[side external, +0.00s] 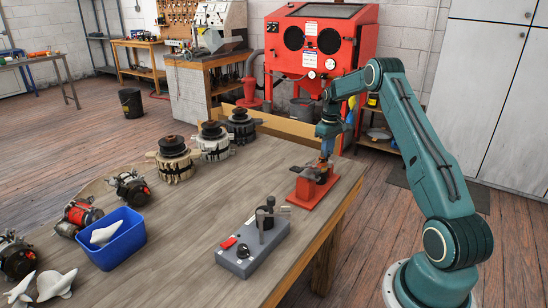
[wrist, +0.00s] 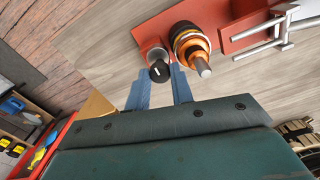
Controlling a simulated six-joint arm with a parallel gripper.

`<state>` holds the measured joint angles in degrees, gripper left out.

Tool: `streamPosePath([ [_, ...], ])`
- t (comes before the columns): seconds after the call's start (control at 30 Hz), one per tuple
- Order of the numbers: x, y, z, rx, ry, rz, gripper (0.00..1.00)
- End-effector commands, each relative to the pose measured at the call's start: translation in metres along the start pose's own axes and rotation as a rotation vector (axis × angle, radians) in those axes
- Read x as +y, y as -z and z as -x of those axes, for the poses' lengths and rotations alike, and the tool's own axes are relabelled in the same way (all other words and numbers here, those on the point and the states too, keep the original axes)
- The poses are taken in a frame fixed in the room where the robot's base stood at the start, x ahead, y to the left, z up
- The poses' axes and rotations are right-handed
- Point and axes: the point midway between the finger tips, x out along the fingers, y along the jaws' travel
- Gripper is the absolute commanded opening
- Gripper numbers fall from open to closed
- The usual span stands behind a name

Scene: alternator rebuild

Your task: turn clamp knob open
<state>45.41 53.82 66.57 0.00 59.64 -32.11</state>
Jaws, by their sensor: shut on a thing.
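The clamp knob (wrist: 160,71) is small and black with a pale mark on its end, and shows in the wrist view at the edge of a red fixture (wrist: 150,30). My gripper (wrist: 160,80) has its two blue fingers on either side of the knob and is shut on it. An orange and black part with a metal shaft (wrist: 190,45) sits in the fixture right beside the knob. In the side view my gripper (side external: 327,153) points down over the red fixture (side external: 305,196) near the table's right edge; the knob is too small to make out there.
Metal bars (wrist: 275,32) stick out from the fixture at the right of the wrist view. A grey control box (side external: 252,250) with a black upright part stands nearer on the table (side external: 200,200). Alternator parts (side external: 174,160) and a blue bin (side external: 112,240) are farther left.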

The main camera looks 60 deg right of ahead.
Motion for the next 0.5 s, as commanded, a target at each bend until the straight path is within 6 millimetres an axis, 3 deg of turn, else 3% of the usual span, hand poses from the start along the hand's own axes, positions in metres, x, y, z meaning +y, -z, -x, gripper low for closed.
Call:
streamPosePath([
  [0.47, 0.0003, 0.0007, 0.0018, 0.003, -0.002, 0.024, 0.0],
  [0.5, 0.0003, 0.0007, 0.0018, 0.003, -0.002, 0.024, 0.25],
])
